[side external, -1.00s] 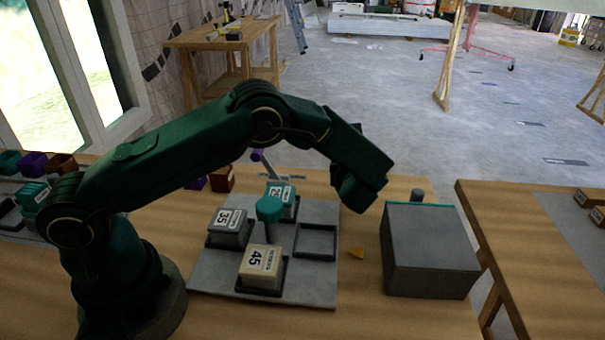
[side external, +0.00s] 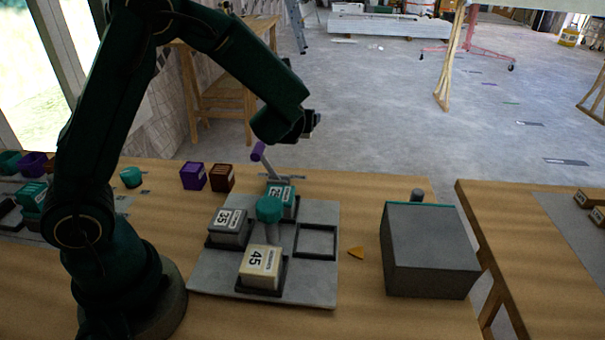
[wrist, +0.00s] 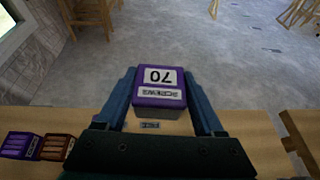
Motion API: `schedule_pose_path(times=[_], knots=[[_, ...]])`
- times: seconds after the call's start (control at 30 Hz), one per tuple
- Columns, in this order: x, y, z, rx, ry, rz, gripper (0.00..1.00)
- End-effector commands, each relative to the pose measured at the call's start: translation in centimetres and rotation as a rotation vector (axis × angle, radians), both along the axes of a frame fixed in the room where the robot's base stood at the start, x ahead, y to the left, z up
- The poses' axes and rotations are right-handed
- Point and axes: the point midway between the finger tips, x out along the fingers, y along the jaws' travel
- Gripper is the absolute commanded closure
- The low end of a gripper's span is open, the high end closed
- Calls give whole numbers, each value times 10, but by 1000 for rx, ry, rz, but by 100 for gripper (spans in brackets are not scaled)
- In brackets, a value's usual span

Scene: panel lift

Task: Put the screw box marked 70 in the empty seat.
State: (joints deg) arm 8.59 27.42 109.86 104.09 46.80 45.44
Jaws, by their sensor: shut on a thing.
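The purple screw box marked 70 (wrist: 160,88) sits between the two fingers of my gripper (wrist: 160,78) in the wrist view, its label upside down there. My gripper is shut on it. In the side view my gripper (side external: 303,125) is raised well above the table, behind the grey seat board; the box can hardly be made out there. The empty seat (side external: 316,256) is a dark square frame at the right of the board (side external: 215,285). Other seats hold a grey box marked 35 (side external: 228,232), a cream box marked 45 (side external: 258,268) and a teal box (side external: 287,192).
A teal-topped post (side external: 269,209) and a purple-handled lever (side external: 259,152) stand up around the seats. A large grey block (side external: 432,250) stands right of the board, with a small orange wedge (side external: 356,252) between. Purple (side external: 193,176) and brown (side external: 222,178) boxes stand at the back.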

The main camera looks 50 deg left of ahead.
Motion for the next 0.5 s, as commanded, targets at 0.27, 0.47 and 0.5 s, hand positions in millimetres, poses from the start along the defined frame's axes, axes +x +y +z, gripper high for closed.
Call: schedule_pose_path(times=[0.27,0.47,0.5], knots=[[-25,-31,41,-1,-8,-218,100],[-51,-54,60,1,-8,-380,100],[-56,-59,63,1,-9,-412,100]])
